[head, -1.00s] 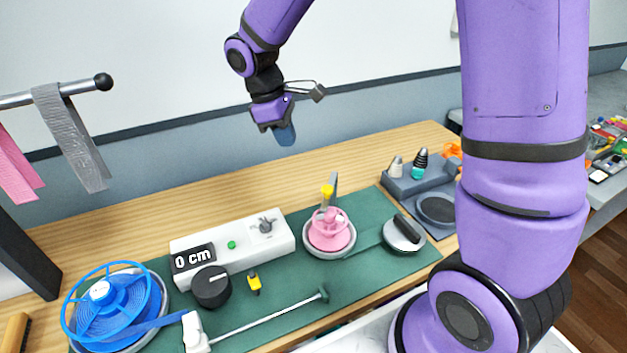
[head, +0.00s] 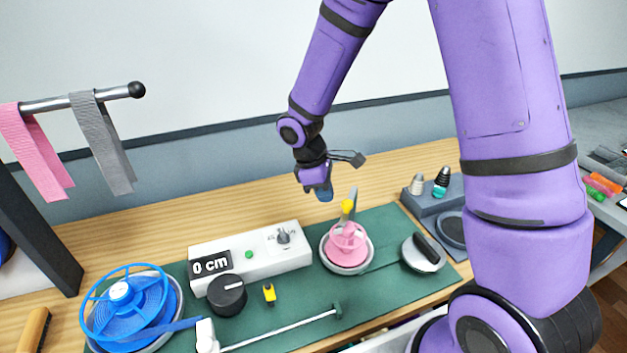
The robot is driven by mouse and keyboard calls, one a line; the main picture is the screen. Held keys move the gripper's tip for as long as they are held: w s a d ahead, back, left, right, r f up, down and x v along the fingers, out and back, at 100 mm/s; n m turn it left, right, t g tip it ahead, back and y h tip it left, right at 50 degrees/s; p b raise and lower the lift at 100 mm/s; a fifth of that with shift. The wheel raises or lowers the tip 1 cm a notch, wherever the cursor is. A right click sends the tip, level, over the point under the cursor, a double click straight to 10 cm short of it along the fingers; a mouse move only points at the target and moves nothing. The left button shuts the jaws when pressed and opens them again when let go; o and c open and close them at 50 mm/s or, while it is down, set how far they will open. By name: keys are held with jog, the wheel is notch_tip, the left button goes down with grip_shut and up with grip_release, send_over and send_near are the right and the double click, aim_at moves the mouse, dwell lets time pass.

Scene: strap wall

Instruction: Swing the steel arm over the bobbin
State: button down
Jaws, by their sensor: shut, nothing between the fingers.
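The steel arm (head: 285,331) is a thin rod low on the green mat. It runs from a white pivot block (head: 206,335) at front left to a dark tip at its right end. It lies in front of the pink bobbin (head: 347,243), which sits on a round grey base. A blue reel (head: 126,303) stands at the left, and its blue strap runs toward the pivot block. I cannot tell which of the two is the task's bobbin. My gripper (head: 325,194) is shut and empty, pointing down above and behind the pink bobbin, apart from the steel arm.
A white box (head: 265,252) with a "0 cm" display and a black knob (head: 227,295) sits mid-mat. A round grey press with a black handle (head: 424,252) is right. Straps hang from a rail (head: 62,103) at left.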

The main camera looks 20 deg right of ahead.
aim_at(345, 204)
jog(key=shift+s+d+f, duration=0.2)
jog(key=shift+s+d, duration=0.35)
jog(key=shift+d, duration=0.35)
jog(key=shift+s+d+n, duration=0.6)
jog(key=shift+s+d, duration=0.15)
jog(key=shift+d, duration=0.05)
jog(key=shift+f, duration=0.1)
jog(key=shift+s, duration=0.1)
